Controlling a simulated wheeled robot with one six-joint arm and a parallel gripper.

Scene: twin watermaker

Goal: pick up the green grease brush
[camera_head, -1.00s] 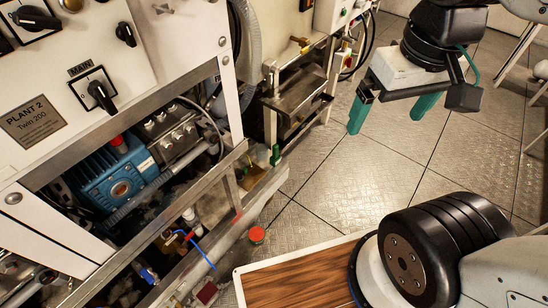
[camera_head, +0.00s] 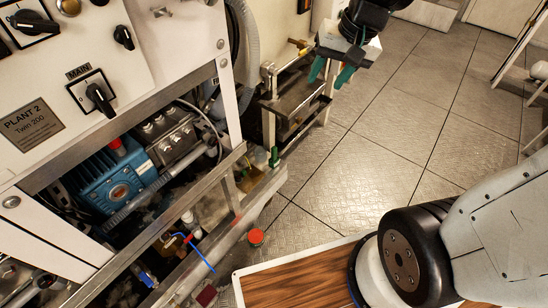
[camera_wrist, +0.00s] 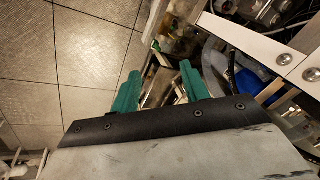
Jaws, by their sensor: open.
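A small upright green item (camera_head: 274,157) stands at the right end of the machine's lower metal frame. It may be the green grease brush, but it is too small to be sure. My gripper (camera_head: 331,72) is at the upper middle of the head view, beyond and to the right of the green item, near the metal trough. Its teal fingers are apart with nothing between them. In the wrist view my gripper (camera_wrist: 160,70) is also open and empty, pointing toward the machine's lower frame. I cannot clearly make out the brush there.
The Plant 2 machine (camera_head: 75,235) fills the left side, with a blue pump (camera_head: 112,180) inside its frame. A metal trough (camera_head: 298,100) stands beyond it. A wood-topped surface (camera_head: 290,285) lies in front.

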